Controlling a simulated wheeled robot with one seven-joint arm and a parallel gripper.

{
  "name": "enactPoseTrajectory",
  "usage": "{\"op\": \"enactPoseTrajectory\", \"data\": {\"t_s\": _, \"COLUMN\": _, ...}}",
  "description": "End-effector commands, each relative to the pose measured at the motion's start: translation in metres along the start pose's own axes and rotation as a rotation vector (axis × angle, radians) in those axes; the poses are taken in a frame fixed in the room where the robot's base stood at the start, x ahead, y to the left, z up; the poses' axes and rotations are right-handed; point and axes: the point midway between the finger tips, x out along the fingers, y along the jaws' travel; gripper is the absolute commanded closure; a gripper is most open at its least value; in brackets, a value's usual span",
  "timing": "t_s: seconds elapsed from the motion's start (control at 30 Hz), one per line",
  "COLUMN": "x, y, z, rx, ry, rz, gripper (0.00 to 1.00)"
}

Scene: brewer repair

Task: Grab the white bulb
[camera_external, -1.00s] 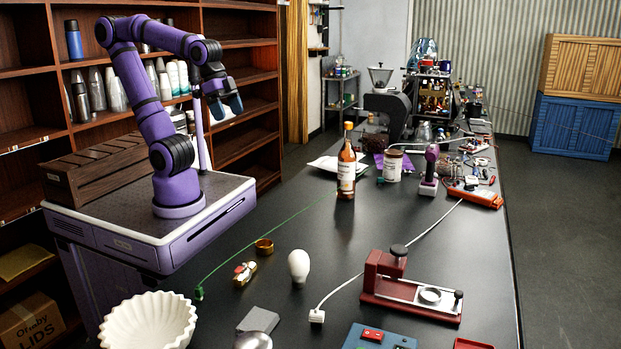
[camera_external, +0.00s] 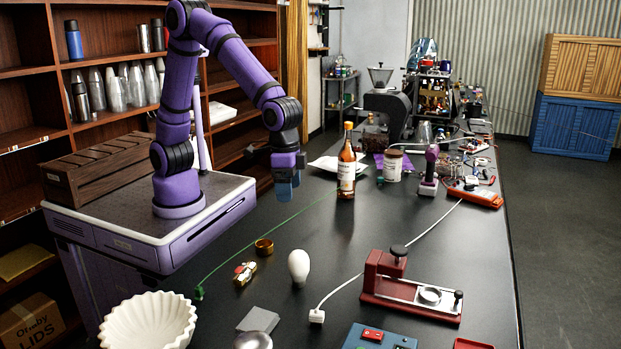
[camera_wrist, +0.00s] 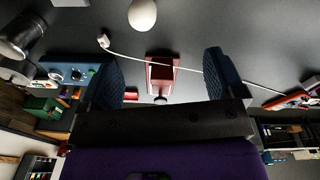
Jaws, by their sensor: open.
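The white bulb (camera_external: 299,267) stands upright on the black table, its wide round end up, in the middle front of the external view. In the wrist view the bulb (camera_wrist: 142,14) shows at the top edge, partly cut off. My gripper (camera_external: 286,190) points down, high above the table and farther back than the bulb, with clear space between them. In the wrist view its two blue fingers (camera_wrist: 165,75) are spread wide apart with nothing between them.
A brass valve (camera_external: 245,273) and a brass ring (camera_external: 264,246) lie left of the bulb. A red press (camera_external: 412,285) stands to its right, with a white cable and plug (camera_external: 317,316) nearby. A bottle (camera_external: 346,170) stands right of my gripper. A white fluted bowl (camera_external: 148,322) is front left.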

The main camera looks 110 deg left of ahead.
Motion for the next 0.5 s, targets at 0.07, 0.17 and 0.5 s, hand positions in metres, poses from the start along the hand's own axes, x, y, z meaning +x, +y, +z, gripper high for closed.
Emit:
{"op": "enactPoseTrajectory", "data": {"t_s": 0.07, "x": 0.027, "y": 0.016, "z": -0.009, "rx": -0.012, "ry": -0.026, "rz": -0.013, "gripper": 0.12}}
{"op": "enactPoseTrajectory", "data": {"t_s": 0.17, "x": 0.053, "y": 0.032, "z": -0.016, "rx": -0.027, "ry": -0.047, "rz": -0.024, "gripper": 0.12}}
{"op": "enactPoseTrajectory", "data": {"t_s": 0.5, "x": 0.096, "y": 0.05, "z": -0.022, "rx": -0.05, "ry": -0.071, "rz": -0.039, "gripper": 0.12}}
